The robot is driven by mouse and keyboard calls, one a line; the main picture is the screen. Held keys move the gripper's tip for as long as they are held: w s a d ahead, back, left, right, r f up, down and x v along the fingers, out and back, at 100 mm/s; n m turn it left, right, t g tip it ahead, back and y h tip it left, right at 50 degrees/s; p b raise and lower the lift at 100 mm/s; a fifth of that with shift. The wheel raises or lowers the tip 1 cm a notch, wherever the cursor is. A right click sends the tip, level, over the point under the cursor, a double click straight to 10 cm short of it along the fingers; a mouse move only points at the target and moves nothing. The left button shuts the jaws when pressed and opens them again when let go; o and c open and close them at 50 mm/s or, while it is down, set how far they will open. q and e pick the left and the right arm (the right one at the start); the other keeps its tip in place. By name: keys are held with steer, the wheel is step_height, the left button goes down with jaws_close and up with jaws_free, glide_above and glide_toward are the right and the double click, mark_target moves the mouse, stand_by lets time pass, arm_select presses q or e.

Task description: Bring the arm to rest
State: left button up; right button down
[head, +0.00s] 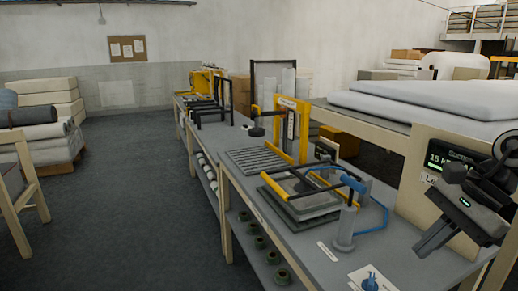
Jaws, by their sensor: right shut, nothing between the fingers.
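My right gripper (436,238) is at the right edge of the head view, dark grey, with its fingers pointing down and to the left. Its fingers are together with nothing between them. It hangs in the air in front of a cream panel with a dark display (448,158), apart from the bench as far as I can tell. Part of my right arm is cut off by the picture edge. My left gripper does not show.
A long grey workbench (325,254) carries a yellow-framed device (304,130), a square plate fixture and a grey post (345,228) with a blue handle. White wadding sheets (430,98) lie on a table behind. The floor (120,220) at left is open.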

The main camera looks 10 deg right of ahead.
step_height(320, 180, down, 20)
steer(key=s+a+r+m+t+y, duration=0.15)
steer(key=m+t, duration=1.05)
steer(key=m, duration=1.9)
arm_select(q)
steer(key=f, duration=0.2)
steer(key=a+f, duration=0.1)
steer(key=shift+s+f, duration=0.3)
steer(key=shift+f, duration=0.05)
arm_select(e)
steer(key=s+a+f+m+g+h, duration=0.1)
steer(key=s+a+f+m, duration=0.4)
steer(key=m, duration=0.6)
steer(key=s+a+f+m+g+h, duration=0.2)
steer(key=s+a+f+m+h, duration=0.2)
steer(key=a+f+m, duration=0.6)
steer(key=shift+s+a+f+m+g, duration=0.3)
steer(key=shift+s+a+m, duration=0.2)
steer(key=shift+m, duration=0.6)
